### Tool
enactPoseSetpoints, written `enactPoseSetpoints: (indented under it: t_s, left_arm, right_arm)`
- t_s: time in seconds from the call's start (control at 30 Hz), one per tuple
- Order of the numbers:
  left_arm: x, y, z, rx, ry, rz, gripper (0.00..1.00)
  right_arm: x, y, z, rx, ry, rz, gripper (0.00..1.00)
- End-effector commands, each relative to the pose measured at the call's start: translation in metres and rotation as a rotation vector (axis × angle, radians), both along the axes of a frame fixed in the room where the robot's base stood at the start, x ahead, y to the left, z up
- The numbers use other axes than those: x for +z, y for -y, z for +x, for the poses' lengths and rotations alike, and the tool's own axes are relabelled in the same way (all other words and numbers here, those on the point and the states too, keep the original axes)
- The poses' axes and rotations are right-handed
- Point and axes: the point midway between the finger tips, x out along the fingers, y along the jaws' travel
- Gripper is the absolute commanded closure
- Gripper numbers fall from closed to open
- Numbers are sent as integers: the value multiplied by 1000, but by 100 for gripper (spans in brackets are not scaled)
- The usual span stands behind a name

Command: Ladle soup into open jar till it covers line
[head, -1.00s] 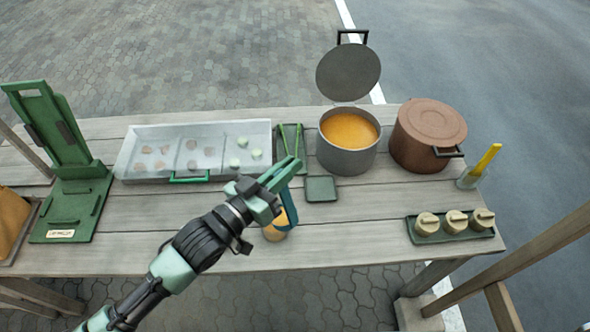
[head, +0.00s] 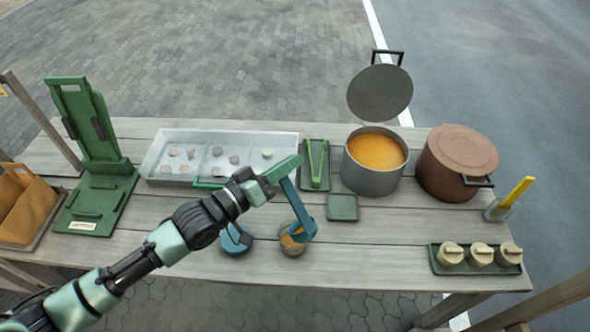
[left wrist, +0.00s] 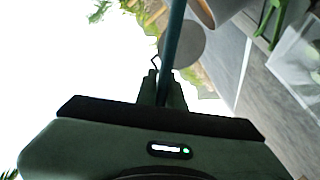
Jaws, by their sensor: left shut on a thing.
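My left gripper (head: 286,170) is shut on the handle of a blue ladle (head: 299,205), above the front of the table. The ladle hangs tilted, its lower end at the open jar (head: 291,248). The ladle partly covers the jar; orange shows around the jar's top, and I cannot read its level or line. In the left wrist view the ladle handle (left wrist: 174,45) runs up from between the fingers (left wrist: 163,88). The open grey pot (head: 372,180) holds orange soup (head: 377,152). My right gripper is not in view.
A round blue lid-like thing (head: 236,240) sits left of the jar. A small green tray (head: 342,207) lies behind the jar. A brown lidded pot (head: 457,165), a cup with a yellow utensil (head: 497,210) and a tray of cream-topped jars (head: 478,257) stand right.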

Motion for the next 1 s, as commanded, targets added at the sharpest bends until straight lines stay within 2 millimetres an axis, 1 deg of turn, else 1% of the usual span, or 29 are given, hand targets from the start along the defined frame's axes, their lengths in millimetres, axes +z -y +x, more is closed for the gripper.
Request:
enactPoseSetpoints:
  t_s: [0.1,0.4,1.0]
  left_arm:
    - [-5,-7,7,1,-34,-35,100]
    - [-15,-22,22,1,-126,-128,100]
    - [-32,-41,41,1,-268,-271,100]
  right_arm:
    - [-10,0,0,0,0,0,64]
    - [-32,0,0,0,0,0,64]
    - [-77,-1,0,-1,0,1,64]
